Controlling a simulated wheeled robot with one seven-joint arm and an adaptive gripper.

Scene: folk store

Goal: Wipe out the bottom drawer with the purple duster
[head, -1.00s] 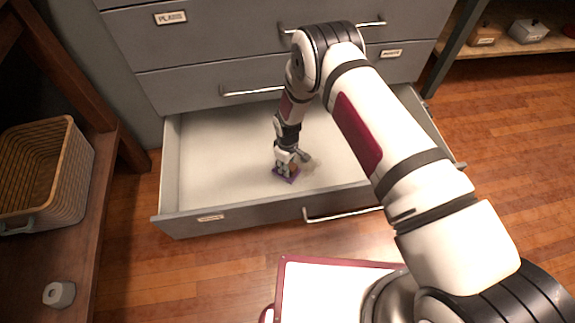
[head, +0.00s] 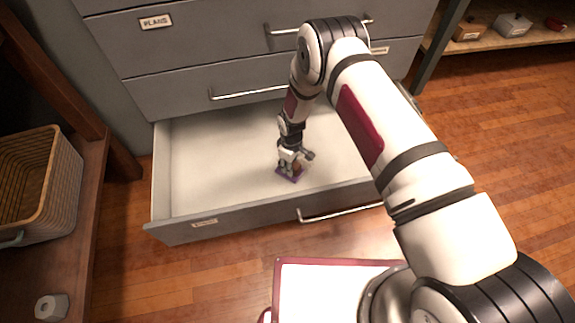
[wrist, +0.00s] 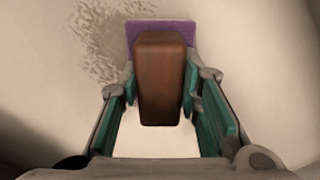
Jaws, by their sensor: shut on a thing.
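The bottom drawer (head: 210,170) of the grey cabinet is pulled open, with a pale, empty-looking floor. My gripper (head: 290,164) is down inside it, toward the front wall. In the wrist view my gripper (wrist: 163,95) is shut on the brown block handle (wrist: 160,75) of the purple duster. The duster's purple pad (wrist: 150,30) shows at the far end of the handle, and it also shows in the head view (head: 287,175) at the drawer floor. A brownish speckled dirt patch (wrist: 95,45) lies on the floor just left of the pad.
The drawer's front wall (head: 250,216) with its handle (head: 340,214) is close to my gripper. A closed drawer with a bar handle (head: 248,94) is above.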

